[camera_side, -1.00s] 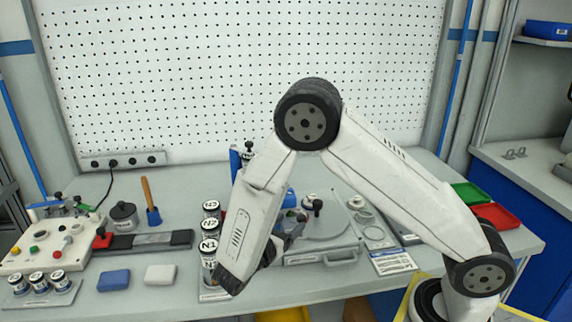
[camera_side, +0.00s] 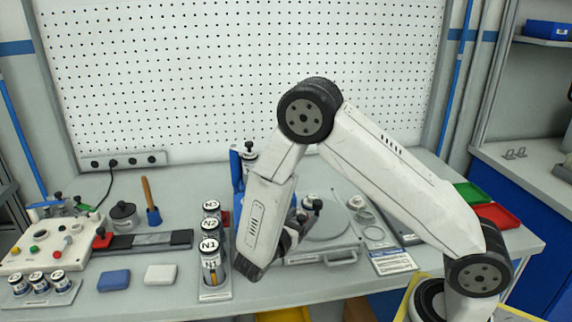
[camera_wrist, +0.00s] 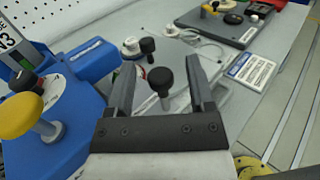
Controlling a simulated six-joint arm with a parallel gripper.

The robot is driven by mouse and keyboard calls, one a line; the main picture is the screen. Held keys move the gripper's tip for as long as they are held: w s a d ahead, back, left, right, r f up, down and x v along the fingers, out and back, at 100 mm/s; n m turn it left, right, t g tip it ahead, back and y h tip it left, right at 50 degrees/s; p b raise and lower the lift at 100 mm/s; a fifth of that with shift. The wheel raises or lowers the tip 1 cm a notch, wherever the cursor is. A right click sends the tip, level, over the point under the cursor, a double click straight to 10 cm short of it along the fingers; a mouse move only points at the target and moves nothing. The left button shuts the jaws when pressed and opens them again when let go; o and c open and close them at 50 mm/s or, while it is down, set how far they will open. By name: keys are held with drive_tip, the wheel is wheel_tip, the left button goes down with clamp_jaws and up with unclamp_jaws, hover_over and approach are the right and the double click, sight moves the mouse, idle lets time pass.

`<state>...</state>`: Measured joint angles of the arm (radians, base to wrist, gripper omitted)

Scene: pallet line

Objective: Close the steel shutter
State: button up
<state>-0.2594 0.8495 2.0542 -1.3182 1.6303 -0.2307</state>
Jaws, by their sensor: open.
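My gripper (camera_wrist: 160,64) is open, with its two dark fingers apart. A black knob (camera_wrist: 160,80) on a thin steel stem shows between the fingers in the wrist view; I cannot tell whether it is within their reach, and they do not touch it. I cannot make out for certain which part is the steel shutter. In the side view, a dark rail with a grey plate (camera_side: 150,239) and a red block at its left end lies on the bench, well left of my gripper.
A blue fixture (camera_wrist: 62,85) with a yellow knob (camera_wrist: 20,114) stands close at left in the wrist view. Numbered cans (camera_side: 211,250) stand left of my forearm. A grey plate with a handle (camera_side: 340,254) lies to its right. A blue block (camera_side: 114,280) and white block (camera_side: 160,274) lie front left.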

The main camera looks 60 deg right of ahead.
drive_tip(key=shift+d, duration=1.3)
clamp_jaws()
idle(0.5)
